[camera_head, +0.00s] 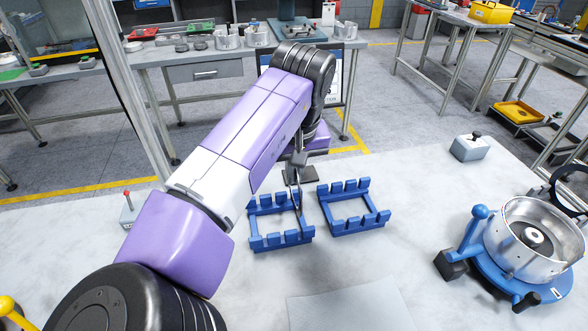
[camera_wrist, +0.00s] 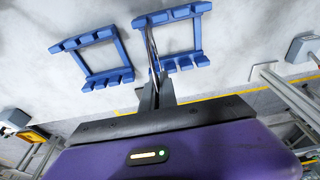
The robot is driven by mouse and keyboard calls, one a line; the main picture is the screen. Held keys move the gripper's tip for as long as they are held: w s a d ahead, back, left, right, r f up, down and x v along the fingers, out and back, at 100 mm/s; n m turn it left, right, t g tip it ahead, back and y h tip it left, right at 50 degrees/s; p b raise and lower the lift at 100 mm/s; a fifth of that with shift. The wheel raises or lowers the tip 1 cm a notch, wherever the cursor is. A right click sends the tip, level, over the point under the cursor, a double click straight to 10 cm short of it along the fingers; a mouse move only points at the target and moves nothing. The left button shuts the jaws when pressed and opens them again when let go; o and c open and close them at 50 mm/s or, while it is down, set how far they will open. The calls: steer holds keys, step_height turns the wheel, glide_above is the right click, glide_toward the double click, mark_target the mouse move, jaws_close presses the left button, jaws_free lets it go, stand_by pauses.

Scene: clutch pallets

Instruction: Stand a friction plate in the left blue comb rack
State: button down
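The left blue comb rack (camera_head: 281,240) stands on the pale worktop, with teeth along its near and far bars. In the wrist view it is the right-hand rack (camera_wrist: 188,63). A thin dark friction plate (camera_wrist: 152,48) shows edge-on, held upright between the fingers of my gripper (camera_wrist: 157,88). It also shows in the head view (camera_head: 299,201). The plate is at the rack's right end in the head view, overlapping its teeth. I cannot tell whether its lower edge rests in the slots. My gripper (camera_head: 297,168) is above the rack's far side, pointing down.
A second blue comb rack (camera_head: 358,228) stands close to the right. A silver clutch housing on a blue base (camera_head: 515,270) is at the far right. A grey box with a black knob (camera_head: 469,148) is behind it. A pale sheet (camera_head: 345,312) lies in front.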

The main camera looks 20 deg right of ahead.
steer(key=shift+s+b+x, duration=0.25)
steer(key=shift+b+x, duration=0.2)
steer(key=shift+x, duration=0.8)
steer(key=shift+s+b+x, duration=0.25)
steer(key=shift+b+x, duration=0.15)
steer(key=shift+x, duration=0.85)
steer(key=shift+a+f, duration=0.1)
steer(key=c, duration=2.1)
jaws_free()
steer(key=o, duration=0.5)
steer(key=p+v, duration=0.2)
steer(key=w+p+v, duration=0.1)
steer(key=p+v, duration=0.4)
steer(key=v, duration=0.1)
steer(key=shift+w+p, duration=0.3)
